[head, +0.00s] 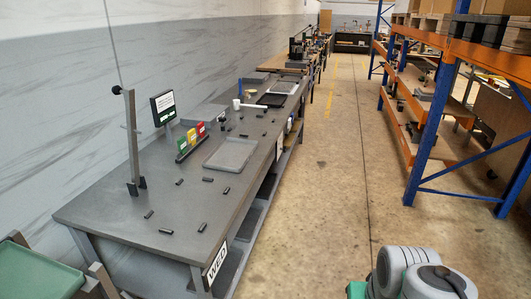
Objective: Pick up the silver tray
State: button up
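A shallow silver-grey tray (230,154) with a raised rim lies flat on the long grey workbench (115,211), near its right edge and about midway along the near part. It looks empty. Part of my own arm shows at the bottom right, over the floor and well apart from the bench. My gripper is out of view, so its state does not show.
Several small black blocks (228,190) lie around the tray. A rack of coloured cards (191,141), a small screen (163,107) and an upright post (132,140) stand behind it. Blue-orange shelving (425,120) lines the right. The concrete aisle (335,180) is clear.

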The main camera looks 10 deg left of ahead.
aim_at(231, 154)
jog(key=i, duration=3.65)
jog(key=u, duration=4.85)
